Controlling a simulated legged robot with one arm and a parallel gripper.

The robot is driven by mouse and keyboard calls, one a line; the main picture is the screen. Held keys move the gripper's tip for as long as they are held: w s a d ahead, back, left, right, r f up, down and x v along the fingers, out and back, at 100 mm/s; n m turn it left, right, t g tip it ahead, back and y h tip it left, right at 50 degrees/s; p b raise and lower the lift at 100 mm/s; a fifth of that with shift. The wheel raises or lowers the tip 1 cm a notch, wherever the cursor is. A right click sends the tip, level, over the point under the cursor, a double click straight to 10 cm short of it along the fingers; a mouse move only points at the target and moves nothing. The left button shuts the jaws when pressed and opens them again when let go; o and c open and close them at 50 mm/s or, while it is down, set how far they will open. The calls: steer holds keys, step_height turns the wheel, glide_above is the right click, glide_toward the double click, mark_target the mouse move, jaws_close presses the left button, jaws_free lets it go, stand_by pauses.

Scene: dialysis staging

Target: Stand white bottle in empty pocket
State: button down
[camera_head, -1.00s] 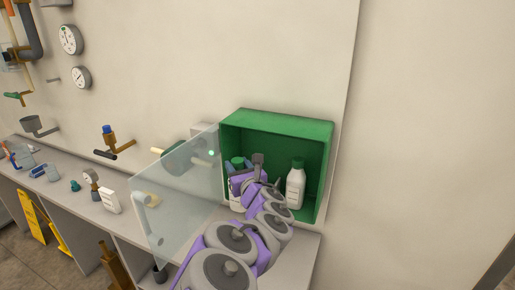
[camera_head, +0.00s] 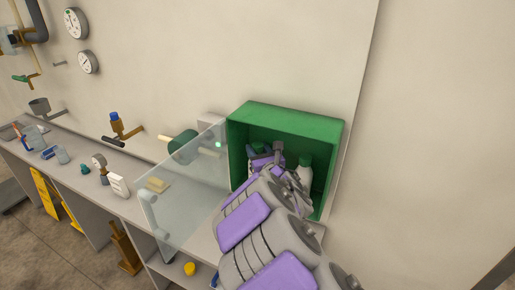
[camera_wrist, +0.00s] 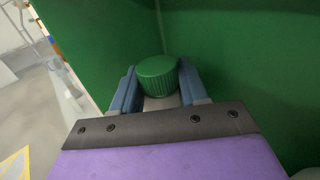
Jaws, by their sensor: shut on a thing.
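In the wrist view, a green ribbed cap (camera_wrist: 157,74) with a little pale bottle body below it sits between the two blue fingers of my gripper (camera_wrist: 156,92). My gripper is shut on this bottle, inside the open green box (camera_head: 288,113). In the head view, my gripper (camera_head: 265,154) and arm hide most of the held bottle. A second white bottle (camera_head: 304,171) stands at the right inside the box, partly hidden by my arm. I cannot make out an empty pocket in either view.
A clear door panel (camera_head: 185,190) stands open at the box's left. The right wall is bare.

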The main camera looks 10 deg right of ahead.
steer(key=shift+w+d+f, duration=0.2)
steer(key=shift+w+d, duration=0.1)
steer(key=shift+d, duration=0.05)
steer(key=c, duration=1)
jaws_free()
steer(key=shift+d, duration=0.3)
steer(key=shift+o, duration=0.9)
steer(key=shift+s+d, duration=0.15)
steer(key=shift+d, duration=0.05)
steer(key=shift+o, duration=1.2)
steer(key=shift+a, duration=0.4)
steer(key=shift+s+a, duration=0.2)
steer(key=shift+a, duration=0.05)
steer(key=s+d+b, duration=0.2)
steer(key=s+b, duration=0.8)
steer(key=s, duration=0.1)
steer(key=shift+s+d+b, duration=0.15)
steer(key=shift+d+b, duration=0.15)
steer(key=shift+d, duration=0.05)
